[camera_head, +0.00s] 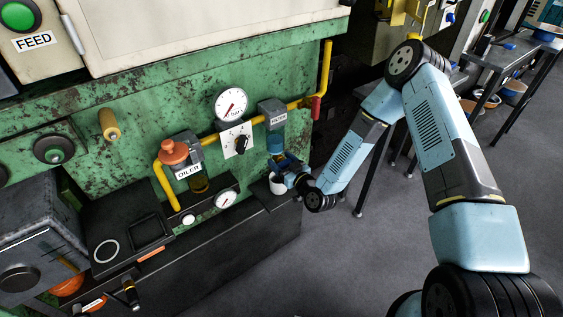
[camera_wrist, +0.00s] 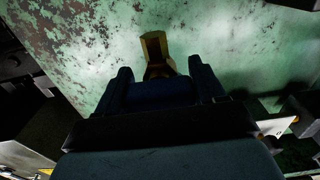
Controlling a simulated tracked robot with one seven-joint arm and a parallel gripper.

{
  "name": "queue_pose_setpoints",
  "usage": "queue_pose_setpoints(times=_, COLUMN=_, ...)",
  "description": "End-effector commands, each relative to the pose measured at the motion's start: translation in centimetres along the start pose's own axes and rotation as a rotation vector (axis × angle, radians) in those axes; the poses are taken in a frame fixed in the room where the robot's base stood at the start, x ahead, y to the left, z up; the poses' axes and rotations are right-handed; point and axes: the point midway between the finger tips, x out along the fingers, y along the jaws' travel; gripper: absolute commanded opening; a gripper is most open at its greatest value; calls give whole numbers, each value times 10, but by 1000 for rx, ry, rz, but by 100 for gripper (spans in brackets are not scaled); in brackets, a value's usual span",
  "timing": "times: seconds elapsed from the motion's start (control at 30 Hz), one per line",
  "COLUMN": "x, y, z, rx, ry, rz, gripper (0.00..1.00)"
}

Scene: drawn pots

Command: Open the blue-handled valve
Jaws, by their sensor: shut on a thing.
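In the head view my gripper (camera_head: 287,166) is at the green machine's lower right, just below the blue bowl (camera_head: 276,143) of the filter unit. In the wrist view the gripper (camera_wrist: 165,78) has its two dark fingers on either side of a dark blue piece (camera_wrist: 160,91), which appears to be the valve's blue handle. The fingers are shut on it. A brass valve part (camera_wrist: 155,48) shows just beyond the handle, against the green panel. In the head view the handle is hidden by the fingers.
A yellow pipe (camera_head: 326,70) with a red handle (camera_head: 315,107) runs above. An orange-topped oiler (camera_head: 175,152) and gauges (camera_head: 231,103) sit to the left.

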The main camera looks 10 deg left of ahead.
Motion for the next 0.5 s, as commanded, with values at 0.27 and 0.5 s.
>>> queue_pose_setpoints(times=0.27, x=0, y=2, z=1, rx=105, ry=0, rz=4, gripper=38)
queue_pose_setpoints(times=0.5, x=0, y=2, z=1, rx=255, ry=0, rz=4, gripper=38)
